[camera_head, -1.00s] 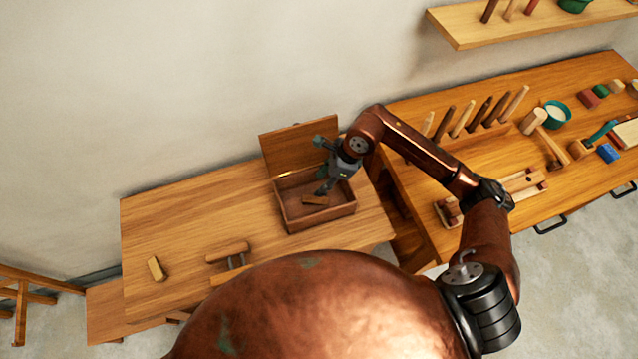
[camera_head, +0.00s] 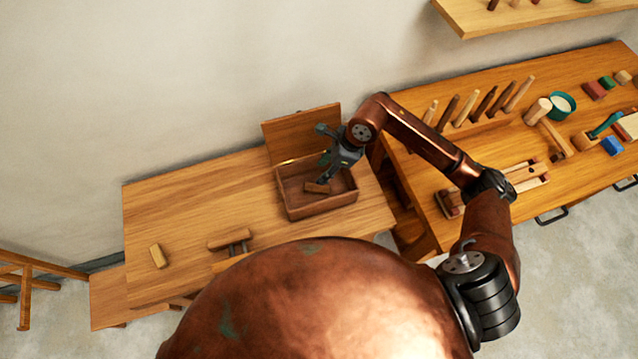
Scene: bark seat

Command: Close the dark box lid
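The dark wooden box (camera_head: 322,204) stands on the right part of the low wooden table. Its lid (camera_head: 296,134) is raised and stands upright along the back edge. A small wooden block (camera_head: 317,187) lies inside the box. My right gripper (camera_head: 322,154) is above the box, in front of the lid's right part, with its two fingers spread and nothing visible between them. It hides part of the lid and the box's back right inside; I cannot tell whether it touches the lid. My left gripper is not in view.
The low table (camera_head: 185,205) also holds a small wooden block (camera_head: 158,256) and a wooden piece (camera_head: 230,238) partly hidden by my body. A workbench (camera_head: 440,215) with pegs, a teal cup (camera_head: 561,105) and tools stands at the right. A shelf (camera_head: 490,20) hangs above it.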

